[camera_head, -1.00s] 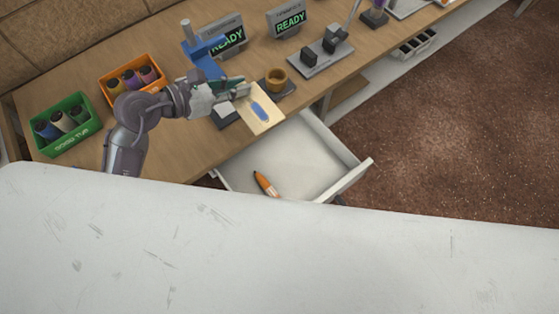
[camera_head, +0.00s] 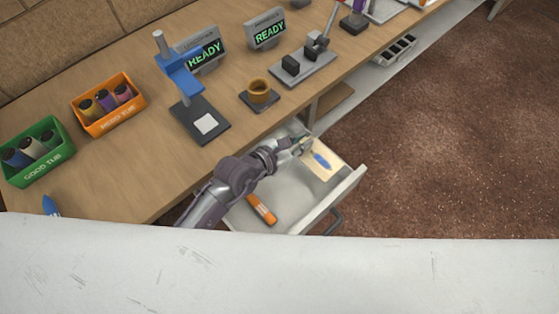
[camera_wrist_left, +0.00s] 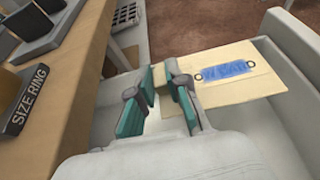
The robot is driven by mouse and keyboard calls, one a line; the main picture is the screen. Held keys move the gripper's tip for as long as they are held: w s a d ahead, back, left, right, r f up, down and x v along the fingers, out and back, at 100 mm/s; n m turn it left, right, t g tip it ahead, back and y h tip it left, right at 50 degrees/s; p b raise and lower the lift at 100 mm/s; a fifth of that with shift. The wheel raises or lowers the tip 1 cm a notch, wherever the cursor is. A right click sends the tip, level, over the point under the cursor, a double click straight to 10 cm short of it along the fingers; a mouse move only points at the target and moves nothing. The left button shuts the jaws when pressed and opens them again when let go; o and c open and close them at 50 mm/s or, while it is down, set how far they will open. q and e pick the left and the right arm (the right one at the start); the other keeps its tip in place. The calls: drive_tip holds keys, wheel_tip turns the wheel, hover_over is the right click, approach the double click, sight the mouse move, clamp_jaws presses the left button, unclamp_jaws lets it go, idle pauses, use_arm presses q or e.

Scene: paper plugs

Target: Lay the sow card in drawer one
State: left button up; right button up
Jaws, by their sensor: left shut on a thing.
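My left gripper (camera_head: 305,146) is shut on the card's edge. In the left wrist view the card (camera_wrist_left: 228,88) sticks out to the right from between the teal-padded fingers (camera_wrist_left: 165,92), and its blue patch carries lettering too small to read surely. My right gripper is not in view.
An orange marker (camera_head: 261,209) lies in the drawer. On the wooden bench stand a green tub (camera_head: 40,160), an orange tub (camera_head: 112,118), a blue press (camera_head: 182,80), a brown ring (camera_head: 259,91) and a grey fixture (camera_head: 305,66). A white surface (camera_head: 280,270) fills the foreground.

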use_arm(q)
drive_tip(key=a+f, duration=0.1)
drive_tip(key=s+a+f, duration=0.1)
drive_tip(key=a, duration=0.1)
drive_tip(key=a+f, duration=0.1)
drive_tip(key=shift+s+a, duration=0.25)
drive_tip(key=shift+s, duration=0.1)
drive_tip(key=shift+f+b, duration=0.6)
drive_tip(key=shift+f, duration=1.35)
drive_tip(key=shift+f, duration=0.1)
drive_tip(key=o, duration=0.7)
drive_tip(key=shift+o, duration=0.2)
drive_tip(key=v, duration=0.7)
drive_tip(key=shift+s+a, duration=0.2)
